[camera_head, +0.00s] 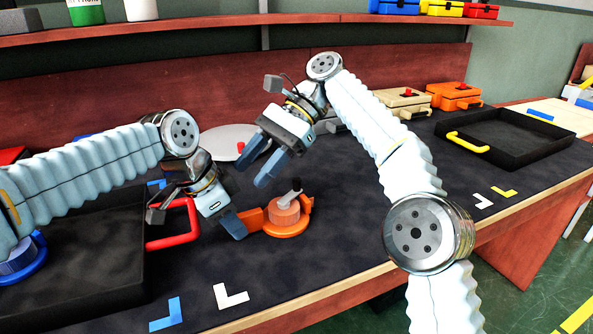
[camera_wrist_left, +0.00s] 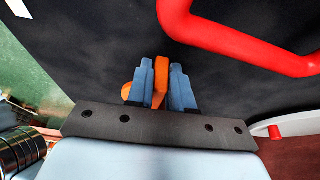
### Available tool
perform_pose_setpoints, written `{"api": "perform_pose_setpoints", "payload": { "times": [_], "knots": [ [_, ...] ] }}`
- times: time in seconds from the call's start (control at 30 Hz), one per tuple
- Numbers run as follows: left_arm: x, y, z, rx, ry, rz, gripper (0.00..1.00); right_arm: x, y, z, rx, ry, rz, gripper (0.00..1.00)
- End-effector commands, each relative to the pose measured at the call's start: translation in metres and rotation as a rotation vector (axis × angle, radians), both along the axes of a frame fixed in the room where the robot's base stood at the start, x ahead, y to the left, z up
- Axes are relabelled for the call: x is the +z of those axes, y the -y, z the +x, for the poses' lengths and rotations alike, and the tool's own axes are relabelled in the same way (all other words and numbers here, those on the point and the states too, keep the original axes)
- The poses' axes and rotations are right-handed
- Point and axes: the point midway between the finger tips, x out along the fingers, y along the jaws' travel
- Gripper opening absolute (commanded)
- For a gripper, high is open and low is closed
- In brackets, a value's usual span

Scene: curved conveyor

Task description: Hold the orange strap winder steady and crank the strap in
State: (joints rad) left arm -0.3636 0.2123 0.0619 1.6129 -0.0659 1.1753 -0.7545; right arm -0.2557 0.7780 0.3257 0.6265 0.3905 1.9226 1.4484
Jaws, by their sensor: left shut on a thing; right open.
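The orange strap winder (camera_head: 288,229) lies on the dark bench top near its front edge. It carries a pale orange coil and an upright crank with a dark grey knob (camera_head: 296,184). My left gripper (camera_head: 236,224) is shut on the winder's flat orange handle, at the winder's left side. In the left wrist view an orange part of the winder (camera_wrist_left: 161,75) shows between the blue fingers (camera_wrist_left: 162,85); the rest is mostly hidden. My right gripper (camera_head: 262,168) is open and empty, above and to the left of the crank, apart from it.
A black tray with a red handle (camera_head: 193,222) stands at the left, close to my left gripper. A black tray (camera_head: 510,135) with a yellow handle is at the right. A round grey lid (camera_head: 222,140) lies behind. White and blue corner marks lie in front.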

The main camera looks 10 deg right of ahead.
Motion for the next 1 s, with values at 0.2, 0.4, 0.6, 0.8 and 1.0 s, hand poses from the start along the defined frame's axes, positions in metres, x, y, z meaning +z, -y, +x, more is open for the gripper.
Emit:
{"api": "perform_pose_setpoints", "payload": {
  "times": [0.2,0.4,0.6,0.8,1.0],
  "knots": [
    [0.000,0.000,0.000,0.000,0.000,-0.001,0.00,0.009,0.011,-0.015,0.188,0.585,-0.405,0.45],
    [0.000,0.000,0.000,0.000,0.000,-0.001,0.00,0.043,0.045,-0.014,0.348,0.906,-0.679,0.45],
    [0.000,0.000,0.000,0.000,0.000,-0.001,0.00,0.057,0.062,-0.012,0.415,1.010,-0.792,0.45],
    [0.000,0.000,0.000,0.000,0.000,-0.001,0.00,0.029,0.066,-0.001,0.420,1.012,-0.800,0.45],
    [0.000,0.000,0.000,0.000,0.000,-0.001,0.00,-0.012,0.069,0.016,0.418,1.011,-0.799,0.45]
  ]
}}
